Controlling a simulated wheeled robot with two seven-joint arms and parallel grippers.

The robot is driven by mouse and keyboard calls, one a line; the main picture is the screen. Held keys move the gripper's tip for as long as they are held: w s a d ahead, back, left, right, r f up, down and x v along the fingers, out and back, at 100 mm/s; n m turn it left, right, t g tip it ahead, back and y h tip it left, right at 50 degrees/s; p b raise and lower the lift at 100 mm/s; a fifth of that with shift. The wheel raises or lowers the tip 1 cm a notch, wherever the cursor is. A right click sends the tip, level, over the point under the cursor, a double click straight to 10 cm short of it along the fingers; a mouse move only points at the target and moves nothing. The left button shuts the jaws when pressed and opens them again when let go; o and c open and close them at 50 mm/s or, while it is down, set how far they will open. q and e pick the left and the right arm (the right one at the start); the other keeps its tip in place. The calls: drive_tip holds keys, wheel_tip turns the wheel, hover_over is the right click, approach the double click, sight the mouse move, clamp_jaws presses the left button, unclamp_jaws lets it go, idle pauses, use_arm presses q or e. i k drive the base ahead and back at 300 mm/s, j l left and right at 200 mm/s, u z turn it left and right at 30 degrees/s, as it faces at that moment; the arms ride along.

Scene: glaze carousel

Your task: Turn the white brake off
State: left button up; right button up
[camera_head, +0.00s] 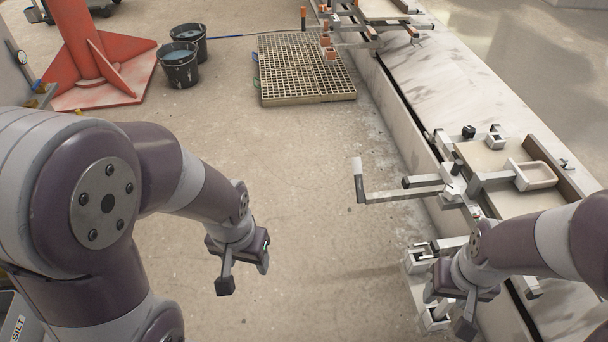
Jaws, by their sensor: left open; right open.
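A white fitting that looks like the white brake (416,262) stands at the track's near edge, lower right. A pale upright post (441,309) in it shows between the fingers of my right gripper (448,310). The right gripper is open and points down there; I cannot tell whether it touches the post. The arm hides part of the fitting. A crank arm with a white-topped upright handle (357,167) reaches out left of the track. My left gripper (244,274) is open and empty above the bare floor, left of the crank.
The pale track (455,95) runs up the right side, carrying a board with a shallow pink dish (536,175). A similar orange-marked fitting (327,47) stands farther back. A slatted pallet (305,70), black buckets (179,65) and a red pillar (83,50) stand behind. The middle floor is clear.

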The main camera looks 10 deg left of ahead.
sight(356, 166)
drive_tip(key=i+z, duration=0.3)
drive_tip(key=z, duration=0.2)
drive_tip(key=i+j+z, duration=0.1)
drive_tip(key=i+z, duration=0.2)
drive_tip(key=z, duration=0.2)
